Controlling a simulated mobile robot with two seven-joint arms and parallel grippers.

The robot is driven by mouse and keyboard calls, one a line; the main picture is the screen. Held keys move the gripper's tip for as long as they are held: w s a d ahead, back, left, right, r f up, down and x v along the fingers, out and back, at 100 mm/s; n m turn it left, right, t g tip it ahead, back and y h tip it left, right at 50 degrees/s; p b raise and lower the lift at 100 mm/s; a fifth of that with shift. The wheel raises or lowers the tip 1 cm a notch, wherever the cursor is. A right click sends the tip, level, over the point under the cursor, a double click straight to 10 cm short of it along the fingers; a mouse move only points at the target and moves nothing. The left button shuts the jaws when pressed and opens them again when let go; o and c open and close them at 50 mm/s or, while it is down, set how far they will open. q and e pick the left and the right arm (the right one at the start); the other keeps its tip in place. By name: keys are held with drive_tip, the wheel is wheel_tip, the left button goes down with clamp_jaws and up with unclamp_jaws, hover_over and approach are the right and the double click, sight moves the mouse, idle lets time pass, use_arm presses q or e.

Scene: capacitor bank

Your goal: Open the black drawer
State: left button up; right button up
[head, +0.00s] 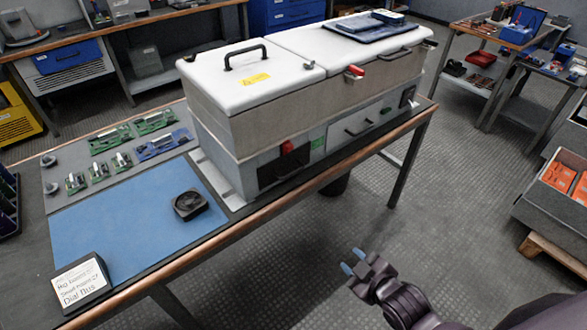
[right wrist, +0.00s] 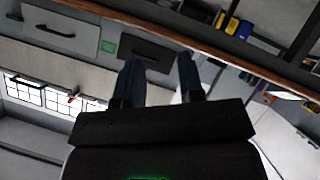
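The black drawer (head: 276,172) is a dark panel low on the front of the grey-white cabinet (head: 225,145), and it looks closed. In the right wrist view the black drawer (right wrist: 145,55) lies beyond my fingers, seen upside down and partly hidden by them. My right gripper (head: 352,261) is in front of the bench, below and to the right of the drawer, apart from it. Its blue-tipped fingers are spread and empty; they also show in the right wrist view (right wrist: 158,78). My left gripper is not in view.
The cabinet stands on a wood-edged bench (head: 245,226) with a blue mat (head: 120,226), green circuit boards (head: 155,121) and a black fan-like part (head: 190,204). A red knob (head: 287,147) sits above the drawer. Open floor (head: 420,200) lies right of the bench.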

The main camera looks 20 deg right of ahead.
drive_tip(key=w+a+r+n+t+y+b, duration=0.1)
drive_tip(key=w+r+n, duration=0.1)
drive_tip(key=w+n, duration=0.4)
drive_tip(key=w+a+r+n+y, duration=0.1)
drive_tip(key=w+r+n+y, duration=0.1)
drive_tip(key=w+n, duration=0.35)
drive_tip(key=n+t, duration=0.1)
drive_tip(key=n, duration=0.1)
approach(295, 171)
drive_tip(key=b+x, duration=0.1)
drive_tip(key=x, duration=0.4)
drive_tip(key=b+x, duration=0.1)
drive_tip(key=x, duration=0.2)
drive_tip(key=shift+w+a+f+b, duration=0.1)
drive_tip(key=shift+w+f+b, duration=0.05)
drive_tip(key=shift+f+b, duration=0.25)
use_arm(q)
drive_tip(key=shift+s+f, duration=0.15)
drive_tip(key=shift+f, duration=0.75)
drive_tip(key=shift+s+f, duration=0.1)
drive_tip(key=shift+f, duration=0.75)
use_arm(e)
drive_tip(key=shift+x, duration=0.8)
drive_tip(key=shift+r, duration=0.1)
